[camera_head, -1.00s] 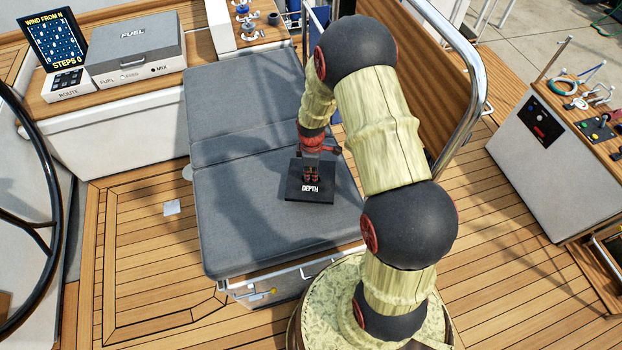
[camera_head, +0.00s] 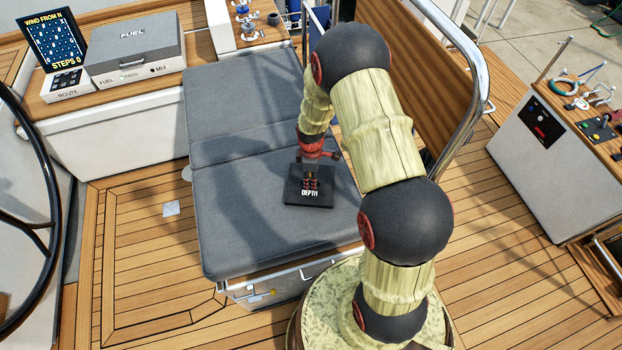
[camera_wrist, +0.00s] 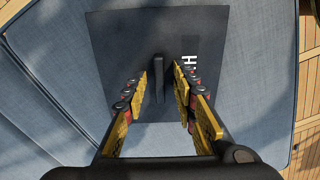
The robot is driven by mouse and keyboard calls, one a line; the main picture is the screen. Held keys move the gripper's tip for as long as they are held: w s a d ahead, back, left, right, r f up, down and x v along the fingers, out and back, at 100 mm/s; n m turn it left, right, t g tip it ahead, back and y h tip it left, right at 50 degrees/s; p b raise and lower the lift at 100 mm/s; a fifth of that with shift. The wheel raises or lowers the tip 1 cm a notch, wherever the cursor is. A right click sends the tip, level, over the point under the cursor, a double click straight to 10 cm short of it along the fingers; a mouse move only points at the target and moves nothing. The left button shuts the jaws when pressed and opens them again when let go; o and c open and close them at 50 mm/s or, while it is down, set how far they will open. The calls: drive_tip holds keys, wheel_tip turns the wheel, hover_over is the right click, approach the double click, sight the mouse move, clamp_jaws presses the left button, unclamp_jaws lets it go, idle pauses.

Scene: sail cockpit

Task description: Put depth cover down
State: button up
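The depth cover (camera_head: 320,200) is a dark square plate with a white DEPTH label. It appears to lie flat on the grey seat cushion (camera_head: 250,235), near the cushion's right side. In the wrist view the cover (camera_wrist: 215,25) has an upright dark handle (camera_wrist: 157,62) in its middle. My gripper (camera_head: 311,181) is over the cover, pointing down. In the wrist view the yellow-padded fingers of my gripper (camera_wrist: 160,78) stand on both sides of the handle, with a visible gap on each side. Part of the label is hidden behind a finger there.
A fuel box (camera_head: 135,50) and a route screen (camera_head: 55,40) stand on the ledge at the back left. A steering wheel (camera_head: 50,225) is at the left edge. A curved metal rail (camera_head: 480,70) rises right of the seat. The cushion's front left is clear.

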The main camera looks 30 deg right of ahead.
drive_tip(key=shift+r, duration=0.1)
drive_tip(key=s+a+r+m+t+p, duration=0.1)
drive_tip(key=s+a+r+m, duration=0.1)
drive_tip(key=r, duration=0.9)
drive_tip(key=s+a+r+m+t+p, duration=0.1)
drive_tip(key=a+r, duration=0.1)
drive_tip(key=r, duration=0.9)
drive_tip(key=s+a+r+m+t+p, duration=0.1)
drive_tip(key=s+r+m, duration=0.1)
drive_tip(key=r, duration=0.9)
drive_tip(key=s+a+r+m+t, duration=0.1)
drive_tip(key=s+a+r+m, duration=0.1)
drive_tip(key=s+r, duration=0.4)
drive_tip(key=s+a+r+m+t, duration=0.1)
drive_tip(key=s+a+r+m, duration=0.2)
drive_tip(key=s+r, duration=0.4)
drive_tip(key=s+m, duration=0.1)
drive_tip(key=s, duration=0.2)
drive_tip(key=shift+s+a+t, duration=0.2)
drive_tip(key=shift+a+t, duration=0.05)
drive_tip(key=shift+t, duration=0.05)
